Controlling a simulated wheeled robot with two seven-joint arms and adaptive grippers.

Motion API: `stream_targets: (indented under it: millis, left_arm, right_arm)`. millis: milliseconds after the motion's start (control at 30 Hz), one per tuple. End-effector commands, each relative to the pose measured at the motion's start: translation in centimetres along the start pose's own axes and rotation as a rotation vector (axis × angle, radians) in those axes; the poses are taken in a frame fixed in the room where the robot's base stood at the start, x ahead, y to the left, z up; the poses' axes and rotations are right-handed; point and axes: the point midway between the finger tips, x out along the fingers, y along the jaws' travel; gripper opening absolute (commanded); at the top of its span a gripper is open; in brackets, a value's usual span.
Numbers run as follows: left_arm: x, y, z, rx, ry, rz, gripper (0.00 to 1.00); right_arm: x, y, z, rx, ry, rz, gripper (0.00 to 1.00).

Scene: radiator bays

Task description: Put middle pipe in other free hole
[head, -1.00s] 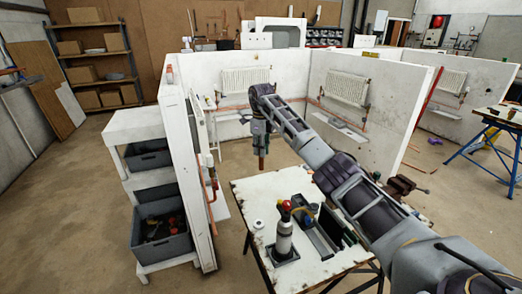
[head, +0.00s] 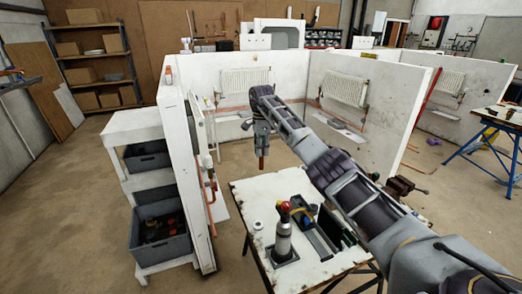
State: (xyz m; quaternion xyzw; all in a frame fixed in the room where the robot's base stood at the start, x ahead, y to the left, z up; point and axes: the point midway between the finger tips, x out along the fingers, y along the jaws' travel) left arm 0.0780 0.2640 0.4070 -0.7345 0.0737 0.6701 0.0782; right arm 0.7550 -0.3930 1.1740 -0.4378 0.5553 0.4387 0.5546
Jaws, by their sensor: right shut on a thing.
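My right gripper (head: 262,146) is in the middle of the head view, pointing down, above and beyond the far edge of the white worktable (head: 252,195). It is shut on a short copper-coloured pipe (head: 262,163), which hangs upright below the fingers, clear of the tabletop. On the table a dark tray-like holder (head: 318,241) lies partly behind my right arm. I cannot make out its holes or any other pipes in it. My left gripper is not in view.
A torch bottle with a red top (head: 283,238) and a white roll (head: 257,225) stand on the table. A vice (head: 403,187) is at its right. A white partition (head: 188,170) and a shelf cart with grey bins (head: 160,232) stand left. Radiators (head: 245,80) hang behind.

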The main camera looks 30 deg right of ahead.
Motion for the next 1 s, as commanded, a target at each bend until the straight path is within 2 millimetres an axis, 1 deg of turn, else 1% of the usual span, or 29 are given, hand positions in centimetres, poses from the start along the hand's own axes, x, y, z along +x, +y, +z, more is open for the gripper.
stream_targets:
  millis: [700,1000]
  left_arm:
    - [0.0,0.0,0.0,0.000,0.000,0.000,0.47]
    - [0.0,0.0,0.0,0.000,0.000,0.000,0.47]
  right_arm:
    - [0.2,-1.2,-0.6,-0.513,0.000,-0.002,0.00]
    - [0.3,-1.5,-0.8,-0.669,0.001,-0.001,0.00]
